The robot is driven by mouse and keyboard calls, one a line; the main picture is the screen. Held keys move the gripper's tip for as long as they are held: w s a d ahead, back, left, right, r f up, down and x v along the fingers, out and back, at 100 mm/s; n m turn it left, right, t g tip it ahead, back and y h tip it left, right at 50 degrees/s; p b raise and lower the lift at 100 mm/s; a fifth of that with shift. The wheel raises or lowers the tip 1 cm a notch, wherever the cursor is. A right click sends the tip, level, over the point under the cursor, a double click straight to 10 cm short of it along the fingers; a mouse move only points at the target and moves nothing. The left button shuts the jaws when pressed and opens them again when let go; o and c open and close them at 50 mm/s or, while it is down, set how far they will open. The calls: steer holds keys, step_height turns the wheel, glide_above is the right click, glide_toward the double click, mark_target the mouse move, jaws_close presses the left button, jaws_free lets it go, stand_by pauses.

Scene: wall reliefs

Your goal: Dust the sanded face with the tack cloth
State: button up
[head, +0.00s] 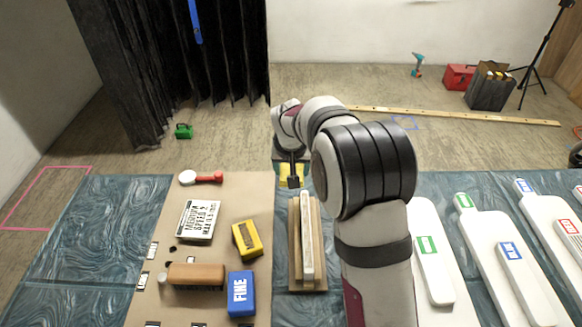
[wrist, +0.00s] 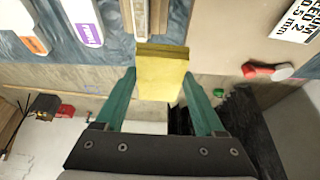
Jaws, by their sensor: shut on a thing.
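My gripper (wrist: 160,88) has its green fingers shut on a yellow folded pad, the tack cloth (wrist: 160,72), which shows visible layers along one edge. In the head view the tack cloth (head: 284,174) shows at my gripper (head: 293,172), just beyond the far end of a long pale bar (head: 306,240). The bar lies on a wooden holder (head: 294,262) and may be the piece with the sanded face; I cannot tell from its surface. In the wrist view the bar (wrist: 141,18) shows just past the cloth. Whether the cloth touches it is unclear.
White panels (head: 480,250) with coloured labels lie right of my arm.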

mark_target(304, 199)
steer(key=s+d+r+n+y, duration=0.1)
steer(key=s+d+n+y, duration=0.2)
steer(key=s+n, duration=1.2)
steer(key=shift+s+d+f+m+g, duration=0.15)
steer(key=shift+s+f+m+g, duration=0.35)
steer(key=shift+s+f+m, duration=2.75)
steer(key=shift+w+f+n, duration=0.2)
steer(key=shift+f+n, duration=0.05)
steer(key=shift+f, duration=0.3)
steer(key=shift+w+f, duration=0.15)
steer(key=shift+w, duration=0.8)
steer(key=shift+w+f, duration=0.1)
steer(key=shift+w, duration=9.1)
steer(key=shift+s, duration=10.6)
step_height(304, 199, up, 8)
steer(key=shift+w, duration=0.2)
